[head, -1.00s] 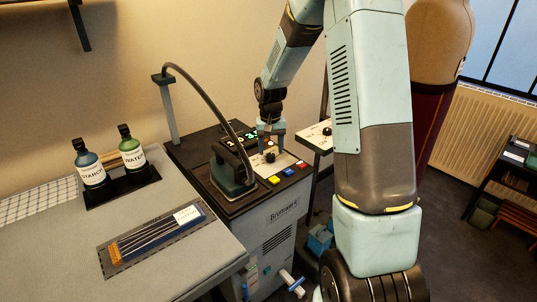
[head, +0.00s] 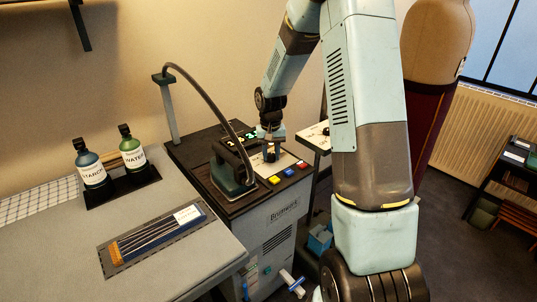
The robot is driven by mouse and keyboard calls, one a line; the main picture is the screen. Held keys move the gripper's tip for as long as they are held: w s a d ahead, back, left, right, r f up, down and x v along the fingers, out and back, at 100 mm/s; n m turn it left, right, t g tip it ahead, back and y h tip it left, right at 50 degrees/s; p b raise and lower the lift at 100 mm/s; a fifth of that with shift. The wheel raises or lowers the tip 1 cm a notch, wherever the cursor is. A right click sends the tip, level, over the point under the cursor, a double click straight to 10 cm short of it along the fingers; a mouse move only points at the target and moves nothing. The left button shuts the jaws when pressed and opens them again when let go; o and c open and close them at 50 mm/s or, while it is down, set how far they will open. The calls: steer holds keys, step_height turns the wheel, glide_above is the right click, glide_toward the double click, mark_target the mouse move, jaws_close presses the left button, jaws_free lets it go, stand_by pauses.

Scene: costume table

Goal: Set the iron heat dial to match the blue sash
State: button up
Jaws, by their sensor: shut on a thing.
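The iron (head: 232,168) stands on the dark top of a grey ironing station (head: 284,232). The heat dial, a black knob on the pale control panel (head: 288,160) to the right of the iron, is now mostly hidden by my gripper (head: 271,157). My gripper points down over the panel and is shut on the dial. The dial's pointer and marks are too small to read. A green-lit display lies behind my gripper, partly covered. A dark blue strip (head: 196,220) with a white tag lies on the left table; I cannot tell if it is the sash.
A hose arches from a post (head: 169,110) to the iron. Starch (head: 90,168) and water (head: 132,152) bottles stand on the left table. A dress form (head: 436,45) stands behind my arm.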

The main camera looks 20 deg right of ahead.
mark_target(271, 155)
steer(key=c, duration=0.4)
steer(key=shift+o, duration=0.2)
steer(key=shift+n, duration=2)
steer(key=o, duration=1)
steer(key=shift+o, duration=0.2)
step_height(271, 155, up, 14)
steer(key=shift+f, duration=0.15)
steer(key=shift+a, duration=0.1)
